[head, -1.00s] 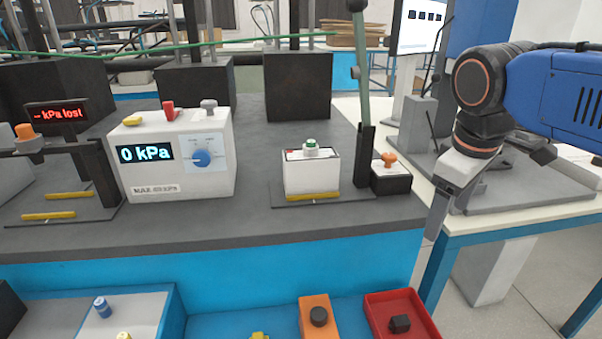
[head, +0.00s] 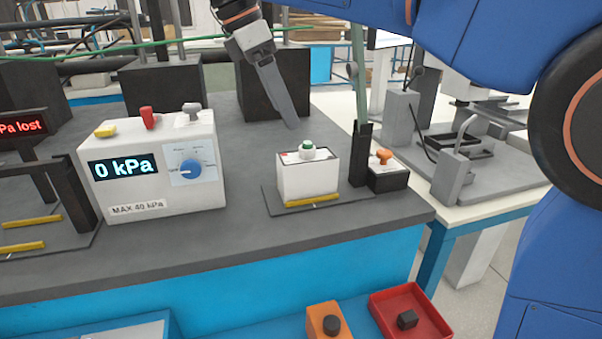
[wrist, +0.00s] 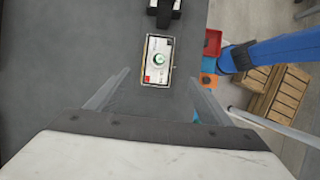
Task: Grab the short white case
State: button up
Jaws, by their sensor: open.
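The short white case (head: 308,175) stands upright on a dark plate on the grey bench top, with a green-and-white knob on its top and a yellow strip along its front. In the wrist view the white case (wrist: 158,60) shows from above, ahead of my fingers and apart from them. My gripper (head: 291,124) is above the bench, behind and a little left of the case in the head view. In the wrist view my gripper (wrist: 158,75) has its two fingers spread with nothing between them.
A larger white box (head: 150,170) with a "0 kPa" display stands left of the case. A black box with an orange knob (head: 387,172) and an upright green lever (head: 358,70) stand close on its right. A red tray (head: 410,318) and an orange block (head: 327,322) lie below the bench front.

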aim_at(300, 148)
jog(key=x, duration=1.1)
jog(key=shift+w+d+f, duration=0.1)
jog(key=shift+w+f, duration=0.05)
jog(key=shift+f, duration=0.25)
jog(key=x, duration=0.4)
jog(key=shift+w+d+f, duration=0.1)
jog(key=shift+w+d, duration=0.1)
jog(key=shift+d, duration=0.1)
jog(key=shift+w+d+f, duration=0.1)
jog(key=shift+d+f, duration=0.05)
jog(key=shift+f, duration=0.2)
jog(key=shift+f, duration=0.25)
jog(key=shift+c, duration=0.5)
